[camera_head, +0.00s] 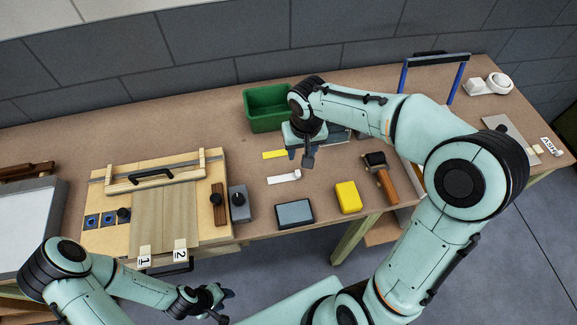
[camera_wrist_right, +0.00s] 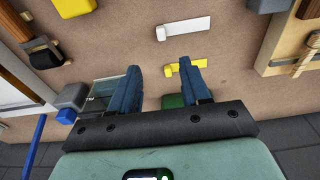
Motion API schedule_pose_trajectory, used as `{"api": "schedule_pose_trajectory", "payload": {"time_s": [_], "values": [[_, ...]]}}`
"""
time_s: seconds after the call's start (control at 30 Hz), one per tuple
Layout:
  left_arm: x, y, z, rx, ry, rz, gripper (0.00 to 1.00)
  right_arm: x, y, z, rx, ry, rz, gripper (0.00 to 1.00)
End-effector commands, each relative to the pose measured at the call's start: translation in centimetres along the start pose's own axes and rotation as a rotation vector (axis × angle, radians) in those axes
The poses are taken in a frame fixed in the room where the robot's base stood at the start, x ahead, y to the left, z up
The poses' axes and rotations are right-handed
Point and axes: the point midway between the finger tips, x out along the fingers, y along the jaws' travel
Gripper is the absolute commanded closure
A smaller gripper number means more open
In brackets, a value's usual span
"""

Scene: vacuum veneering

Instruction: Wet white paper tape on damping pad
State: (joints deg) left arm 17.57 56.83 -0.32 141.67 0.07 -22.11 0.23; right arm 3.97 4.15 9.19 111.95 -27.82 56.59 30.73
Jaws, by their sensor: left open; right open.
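The white paper tape (camera_head: 283,178) lies flat on the bench with one raised end at its right; it also shows in the right wrist view (camera_wrist_right: 185,27). The blue-grey pad with a dark rim (camera_head: 294,213), which looks like the damping pad, lies nearer the front edge, apart from the tape. My right gripper (camera_head: 309,160) is open and empty above the bench, just right of and beyond the tape; its blue fingers (camera_wrist_right: 160,88) show in the wrist view. My left gripper (camera_head: 218,304) is open and empty in front of the bench, low in the head view.
A yellow strip (camera_head: 273,155) lies behind the white tape. A yellow block (camera_head: 348,197) and a wooden-handled tool (camera_head: 382,176) lie right of the pad. A green bin (camera_head: 264,108) stands behind. A wooden press board (camera_head: 214,158) and a grey block (camera_head: 238,211) are left.

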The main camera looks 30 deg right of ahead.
Motion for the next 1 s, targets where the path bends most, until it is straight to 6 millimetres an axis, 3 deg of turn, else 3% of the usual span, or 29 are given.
{"api": "schedule_pose_trajectory", "payload": {"time_s": [0.1, 0.3, 0.53, 0.8, 1.0], "values": [[0.3, -0.3, 0.3, -0.002, -0.005, -0.002, 0.57, 2.8, 0.0, 0.3, -0.002, -0.009, 0.002, 0.53], [0.4, -0.3, 0.4, -0.003, -0.006, -0.002, 0.57, 6.0, 0.0, 0.2, -0.001, -0.006, 0.001, 0.53], [0.2, -0.2, 0.3, -0.002, -0.004, -0.001, 0.57, 7.6, -0.1, 0.1, -0.001, -0.005, 0.001, 0.53], [-0.2, 0.1, -0.2, 0.000, 0.002, 0.001, 0.57, 11.4, -0.3, -0.1, -0.001, -0.004, 0.001, 0.53], [-0.2, 0.1, -0.1, 0.000, 0.002, 0.000, 0.57, 12.2, -0.3, -0.1, -0.001, -0.002, 0.001, 0.53]]}}
